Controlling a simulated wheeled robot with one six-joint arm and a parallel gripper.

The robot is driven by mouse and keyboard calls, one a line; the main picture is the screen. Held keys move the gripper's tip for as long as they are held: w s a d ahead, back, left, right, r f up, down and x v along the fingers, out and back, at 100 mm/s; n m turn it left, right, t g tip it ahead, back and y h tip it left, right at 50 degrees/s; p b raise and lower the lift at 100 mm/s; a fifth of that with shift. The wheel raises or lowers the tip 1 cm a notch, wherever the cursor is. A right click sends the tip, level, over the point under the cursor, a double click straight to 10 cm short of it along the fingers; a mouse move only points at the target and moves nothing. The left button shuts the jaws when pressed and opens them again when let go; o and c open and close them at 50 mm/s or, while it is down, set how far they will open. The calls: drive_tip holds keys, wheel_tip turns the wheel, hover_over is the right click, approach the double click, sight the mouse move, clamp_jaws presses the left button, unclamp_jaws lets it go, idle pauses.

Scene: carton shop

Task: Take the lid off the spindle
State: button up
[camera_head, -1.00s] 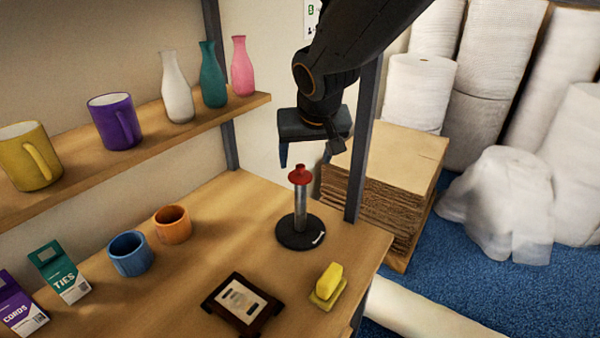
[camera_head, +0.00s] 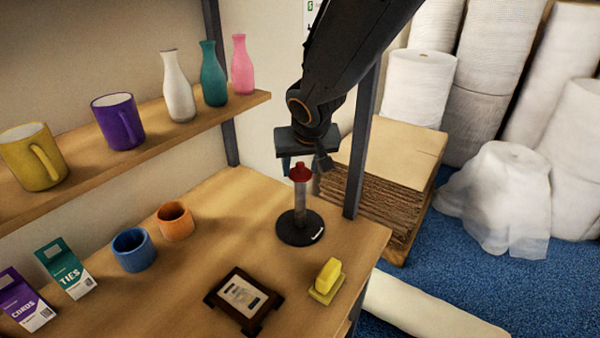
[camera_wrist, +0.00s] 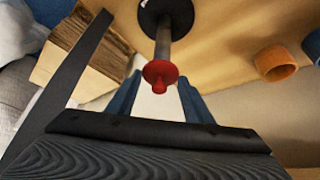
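The red lid (camera_head: 300,172) sits on top of the grey metal spindle (camera_head: 301,205), which stands upright on a round black base (camera_head: 299,228) near the bench's right end. In the wrist view the red lid (camera_wrist: 160,74) with its small knob shows in front of the spindle post (camera_wrist: 163,42). My gripper (camera_head: 301,168) hangs at the lid's height, just behind it in the head view. Its two blue fingers (camera_wrist: 160,92) are spread apart, one to each side of the lid in the wrist view, with gaps showing. The gripper holds nothing.
A dark upright post (camera_head: 360,150) and a cardboard stack (camera_head: 395,160) stand close to the right. A framed stand (camera_head: 243,300), a yellow block (camera_head: 327,280), and blue (camera_head: 131,250) and orange (camera_head: 175,222) cups are on the bench. A shelf (camera_head: 140,135) is at left.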

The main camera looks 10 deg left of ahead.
drive_tip(key=shift+c, duration=1.3)
drive_tip(key=shift+r, duration=0.15)
